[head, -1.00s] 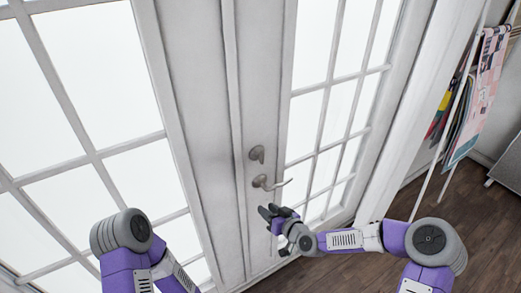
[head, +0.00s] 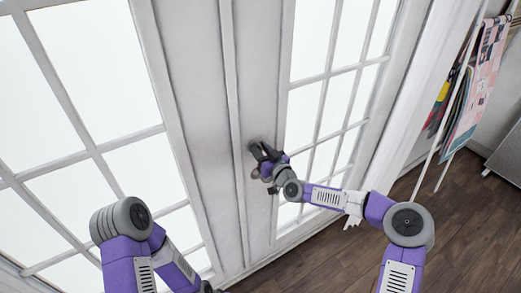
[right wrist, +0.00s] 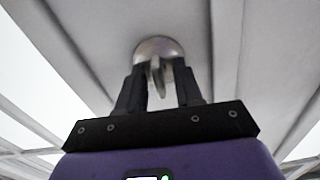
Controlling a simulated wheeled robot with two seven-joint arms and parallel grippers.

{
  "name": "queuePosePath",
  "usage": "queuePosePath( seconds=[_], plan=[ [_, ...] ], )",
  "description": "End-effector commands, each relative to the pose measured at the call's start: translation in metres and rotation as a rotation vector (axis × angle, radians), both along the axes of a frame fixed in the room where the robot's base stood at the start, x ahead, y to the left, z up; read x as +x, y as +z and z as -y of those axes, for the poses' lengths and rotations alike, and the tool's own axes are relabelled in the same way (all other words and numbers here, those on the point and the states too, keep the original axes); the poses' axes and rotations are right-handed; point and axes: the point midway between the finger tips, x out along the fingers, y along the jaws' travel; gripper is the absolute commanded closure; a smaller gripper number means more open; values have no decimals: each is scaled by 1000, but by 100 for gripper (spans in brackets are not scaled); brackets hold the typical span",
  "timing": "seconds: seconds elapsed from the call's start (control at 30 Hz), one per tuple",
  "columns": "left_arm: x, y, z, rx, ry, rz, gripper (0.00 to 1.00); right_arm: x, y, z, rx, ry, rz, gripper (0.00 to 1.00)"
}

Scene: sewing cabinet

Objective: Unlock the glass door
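The white glass door (head: 207,120) fills the left and middle of the head view, with large panes in white frames. Its round metal lock (right wrist: 158,48) has a flat upright thumb turn (right wrist: 157,76), seen in the right wrist view. My right gripper (head: 258,150) is at the lock; it also shows in the right wrist view (right wrist: 159,68). Its two dark fingers stand on either side of the thumb turn, with gaps visible, so it looks open. In the head view the gripper mostly hides the lock and the lever handle below it. My left gripper is not clearly visible; only its arm shows at lower left.
A rack with hanging fabrics (head: 478,90) stands at the right by the wall. The dark wooden floor (head: 450,230) is clear at lower right. A grey metal item (head: 505,160) sits at the right edge.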

Motion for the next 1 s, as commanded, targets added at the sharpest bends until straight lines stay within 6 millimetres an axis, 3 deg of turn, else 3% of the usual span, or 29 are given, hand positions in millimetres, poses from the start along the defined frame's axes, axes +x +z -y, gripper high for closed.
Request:
queuePosePath(
  seconds=[0.27,0.5,0.77,1.0],
  plan=[
    [0,0,0,0,0,0,57,1,0,0,0,0,0,66],
    [0,0,0,0,0,0,57,1,0,0,1,-1,-1,100],
    [0,-2,0,0,0,0,57,1,-1,0,10,-1,-6,100],
    [0,-15,0,0,0,0,57,1,-2,0,85,-1,-51,100]
  ],
)
